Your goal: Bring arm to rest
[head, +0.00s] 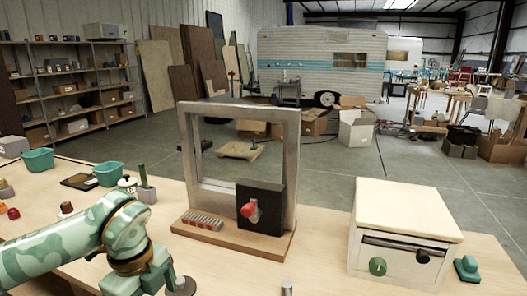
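My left arm (75,240), pale green with camouflage-like patches and brown joint rings, reaches in from the left edge over the table's front left. Its wrist bends down and runs out at the bottom edge, so the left gripper's fingers are not visible. My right arm and gripper are not in view.
A grey frame on a wooden base (230,238) holds a black box (260,205) with a red knob. A cream box (408,213) with a green knob stands right, beside a green block (467,268). Teal bins (38,160) stand far left. Bare table (325,250) lies between frame and box.

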